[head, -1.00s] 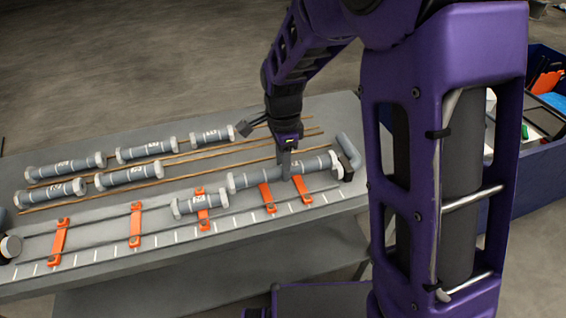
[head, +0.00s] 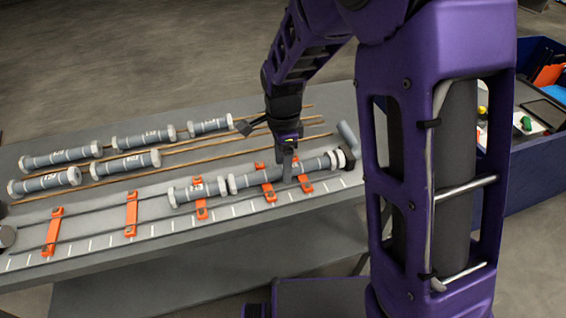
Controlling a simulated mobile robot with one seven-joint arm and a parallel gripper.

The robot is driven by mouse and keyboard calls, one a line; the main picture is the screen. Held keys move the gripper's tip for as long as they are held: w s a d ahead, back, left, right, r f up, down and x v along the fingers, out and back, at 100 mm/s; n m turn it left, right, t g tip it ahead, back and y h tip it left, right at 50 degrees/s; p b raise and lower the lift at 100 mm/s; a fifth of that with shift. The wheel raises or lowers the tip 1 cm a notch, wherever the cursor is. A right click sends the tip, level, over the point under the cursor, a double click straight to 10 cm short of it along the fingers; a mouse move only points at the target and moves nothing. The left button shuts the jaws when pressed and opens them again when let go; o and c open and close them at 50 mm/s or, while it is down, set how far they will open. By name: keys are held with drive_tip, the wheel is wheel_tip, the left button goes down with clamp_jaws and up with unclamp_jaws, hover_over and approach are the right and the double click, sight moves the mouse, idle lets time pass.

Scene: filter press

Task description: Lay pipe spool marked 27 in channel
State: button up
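A long grey pipe spool (head: 252,180) with pale end flanges lies low over the right part of the channel. The channel is two thin rails crossed by orange brackets (head: 131,214). My gripper (head: 287,174) points down at this spool and appears shut on it; the fingertips are partly hidden. The spool is in line with a shorter marked spool (head: 184,194) in the channel, their facing flanges close or touching. Its right end is close to the dark end stop (head: 345,157). Its mark is not readable, so I cannot confirm 27.
Several marked spools, including one at the front left (head: 46,183), lie among thin brown rods (head: 190,157) behind the channel. A bent grey pipe (head: 347,136) stands near the right end. A blue bin (head: 530,155) with mixed items is at the right.

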drive_tip(key=shift+r, duration=0.1)
wheel_tip(320, 180, up, 17)
drive_tip(key=p, duration=0.3)
drive_tip(key=shift+r, duration=0.1)
idle(0.5)
